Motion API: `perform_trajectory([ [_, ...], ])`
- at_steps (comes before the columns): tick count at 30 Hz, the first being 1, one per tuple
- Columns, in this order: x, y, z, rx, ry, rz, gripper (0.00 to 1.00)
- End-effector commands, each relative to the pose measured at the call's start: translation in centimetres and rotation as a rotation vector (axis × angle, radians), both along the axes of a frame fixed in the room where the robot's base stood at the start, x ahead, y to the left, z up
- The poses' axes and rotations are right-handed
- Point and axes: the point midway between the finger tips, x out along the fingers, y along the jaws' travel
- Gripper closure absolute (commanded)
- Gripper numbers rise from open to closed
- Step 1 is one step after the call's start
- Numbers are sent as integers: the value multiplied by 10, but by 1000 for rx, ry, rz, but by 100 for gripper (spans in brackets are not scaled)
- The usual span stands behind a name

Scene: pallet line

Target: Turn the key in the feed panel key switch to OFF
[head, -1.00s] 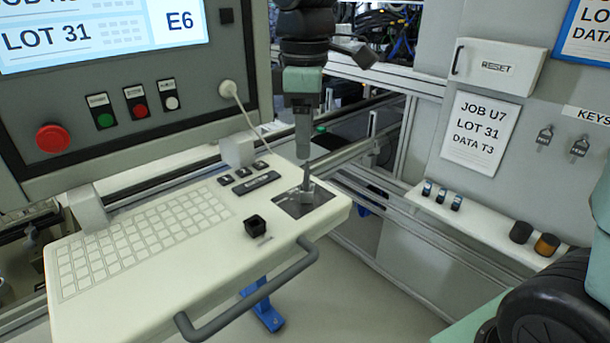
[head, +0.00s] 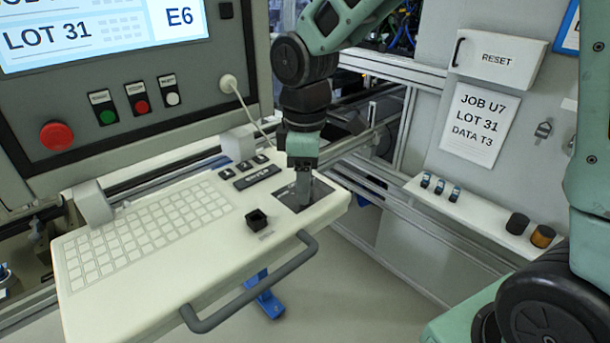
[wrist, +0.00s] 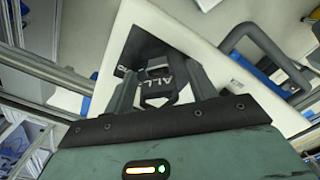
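The console (head: 130,260) has a dark square plate (head: 284,198) inset at its right end. My gripper (head: 304,198) points down over this plate, and its fingers hide part of it. In the wrist view my gripper (wrist: 160,82) has its two fingers apart, one on each side of a small dark part (wrist: 157,94) that looks like the key or switch head. I cannot tell whether the fingers touch it. The key's angle and any OFF mark cannot be made out.
A grey handle bar (head: 250,290) runs along the front edge. The keyboard (head: 140,240) and a red button (head: 57,136) lie left. A wall shelf (head: 475,212) stands right.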

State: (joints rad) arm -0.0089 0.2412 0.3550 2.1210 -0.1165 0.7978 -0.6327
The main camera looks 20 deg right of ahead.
Motion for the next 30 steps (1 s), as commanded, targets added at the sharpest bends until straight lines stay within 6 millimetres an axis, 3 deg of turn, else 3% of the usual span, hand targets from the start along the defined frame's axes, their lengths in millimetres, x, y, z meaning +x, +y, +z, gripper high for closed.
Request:
perform_trajectory([
  [1,0,0,0,0,0,0,58],
  [4,0,0,0,0,0,0,86],
  [5,0,0,0,0,0,0,89],
  [11,0,0,0,0,-1,-63,89],
  [25,1,-2,-1,-1,-1,-759,89],
  [26,1,-2,0,0,0,-763,62],
  [27,1,-2,0,0,0,-760,51],
  [28,1,-2,0,0,0,-759,43],
  [30,1,-2,0,0,0,-758,42],
])
